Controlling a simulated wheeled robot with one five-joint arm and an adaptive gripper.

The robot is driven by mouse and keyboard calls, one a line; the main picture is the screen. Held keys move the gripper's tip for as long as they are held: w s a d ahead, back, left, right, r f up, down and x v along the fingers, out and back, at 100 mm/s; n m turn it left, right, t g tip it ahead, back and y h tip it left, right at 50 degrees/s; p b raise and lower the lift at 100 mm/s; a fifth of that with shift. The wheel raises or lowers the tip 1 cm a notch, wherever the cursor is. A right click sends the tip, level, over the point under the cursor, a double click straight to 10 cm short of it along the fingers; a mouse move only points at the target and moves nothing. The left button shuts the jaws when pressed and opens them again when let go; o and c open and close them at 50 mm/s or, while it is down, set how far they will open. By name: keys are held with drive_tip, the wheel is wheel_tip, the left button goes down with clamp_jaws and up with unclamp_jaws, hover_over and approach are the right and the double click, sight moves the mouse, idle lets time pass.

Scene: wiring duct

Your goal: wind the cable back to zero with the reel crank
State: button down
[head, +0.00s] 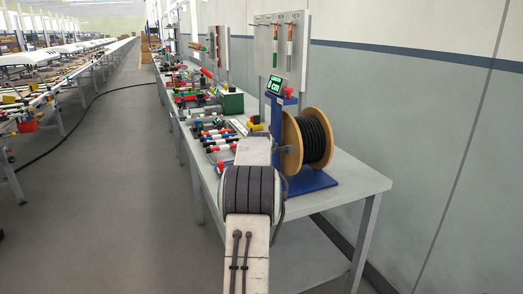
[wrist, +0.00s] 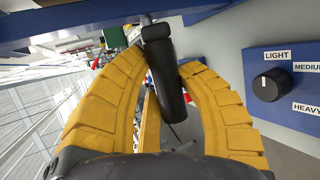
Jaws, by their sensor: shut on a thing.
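The cable reel (head: 315,138), wound with black cable between tan flanges, stands on its blue stand (head: 311,181) at the near end of the bench. The green display (head: 276,86) on top of the stand shows a small figure in cm that looks like 0. In the wrist view, the black crank handle (wrist: 168,88) lies between the yellow fingers of my gripper (wrist: 164,66), which is shut on it. In the head view my arm hides the handle and the fingers.
A black knob (wrist: 270,85) marked LIGHT, MEDIUM and HEAVY sits on a blue panel to the right. Connectors and tools crowd the bench (head: 352,186) beyond the reel.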

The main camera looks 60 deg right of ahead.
drive_tip(key=c, duration=0.8)
unclamp_jaws()
drive_tip(key=shift+s, duration=0.1)
drive_tip(key=v, duration=1.2)
